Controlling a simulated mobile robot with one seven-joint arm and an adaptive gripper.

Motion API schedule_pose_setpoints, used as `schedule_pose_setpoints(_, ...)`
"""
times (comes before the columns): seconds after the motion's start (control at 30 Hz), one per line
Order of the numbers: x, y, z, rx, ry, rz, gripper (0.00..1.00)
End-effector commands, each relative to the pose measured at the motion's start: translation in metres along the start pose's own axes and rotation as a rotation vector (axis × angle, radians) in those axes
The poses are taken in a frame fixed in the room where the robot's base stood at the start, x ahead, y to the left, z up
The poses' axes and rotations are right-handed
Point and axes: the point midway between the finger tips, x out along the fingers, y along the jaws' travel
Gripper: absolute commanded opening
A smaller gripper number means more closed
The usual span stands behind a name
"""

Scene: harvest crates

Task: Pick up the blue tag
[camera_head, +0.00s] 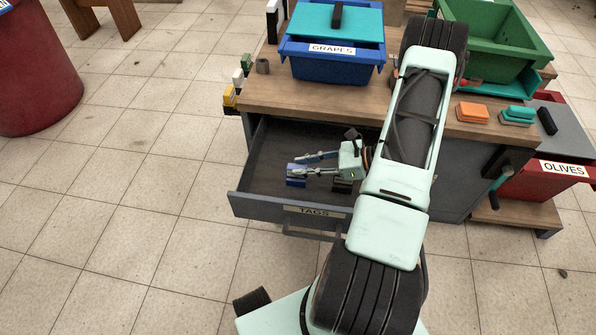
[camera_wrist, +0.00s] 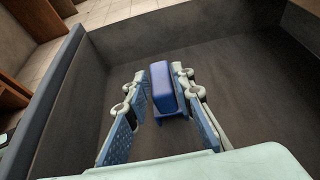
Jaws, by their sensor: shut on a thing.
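The blue tag (camera_head: 296,182) is a small dark blue block in the open grey drawer labelled TAGS (camera_head: 258,207). In the wrist view the blue tag (camera_wrist: 162,88) stands between the two fingers, towards their tips. My gripper (camera_head: 296,165) reaches into the drawer from the right and is shut on the tag. In the wrist view the fingers of my gripper (camera_wrist: 160,94) flank the block on both sides. Part of the tag's lower end is hidden, and I cannot tell whether it touches the drawer floor.
The drawer walls (camera_wrist: 62,92) surround my gripper. On the bench above are a blue GRAPES crate (camera_head: 331,68), a green crate (camera_head: 490,50), and orange (camera_head: 473,112) and teal (camera_head: 517,115) blocks. A red OLIVES crate (camera_head: 540,184) stands right.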

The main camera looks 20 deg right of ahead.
Motion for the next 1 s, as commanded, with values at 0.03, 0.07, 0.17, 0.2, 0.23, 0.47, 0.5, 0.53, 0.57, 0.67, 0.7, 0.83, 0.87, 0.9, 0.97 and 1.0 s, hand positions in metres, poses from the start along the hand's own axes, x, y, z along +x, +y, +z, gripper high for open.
schedule_pose_setpoints(0.03, 0.0, 0.0, 0.0, 0.0, 0.0, 0.0, 0.02)
schedule_pose_setpoints(0.07, 0.0, 0.0, 0.0, 0.0, 0.0, 0.0, 0.02)
schedule_pose_setpoints(0.17, -0.001, 0.0, 0.003, 0.0, 0.0, 0.0, 0.02)
schedule_pose_setpoints(0.2, -0.002, 0.0, 0.004, 0.0, 0.0, 0.0, 0.02)
schedule_pose_setpoints(0.23, -0.003, 0.0, 0.006, 0.0, 0.0, 0.0, 0.02)
schedule_pose_setpoints(0.47, -0.015, 0.001, 0.035, -0.001, 0.0, -0.001, 0.02)
schedule_pose_setpoints(0.5, -0.016, 0.007, 0.04, 0.002, -0.001, -0.001, 0.02)
schedule_pose_setpoints(0.53, -0.017, 0.011, 0.045, 0.002, -0.001, -0.001, 0.02)
schedule_pose_setpoints(0.57, -0.018, 0.015, 0.05, 0.001, -0.001, -0.001, 0.02)
schedule_pose_setpoints(0.67, -0.023, 0.029, 0.067, 0.001, 0.0, -0.001, 0.02)
schedule_pose_setpoints(0.7, -0.025, 0.035, 0.074, 0.001, -0.001, -0.001, 0.02)
schedule_pose_setpoints(0.83, -0.029, 0.055, 0.094, 0.002, -0.001, 0.0, 0.02)
schedule_pose_setpoints(0.87, -0.029, 0.06, 0.095, 0.003, -0.001, 0.0, 0.02)
schedule_pose_setpoints(0.9, -0.029, 0.068, 0.098, 0.004, -0.001, 0.0, 0.02)
schedule_pose_setpoints(0.97, -0.029, 0.078, 0.103, 0.004, -0.001, 0.0, 0.02)
schedule_pose_setpoints(1.0, -0.029, 0.085, 0.106, 0.004, -0.002, -0.001, 0.02)
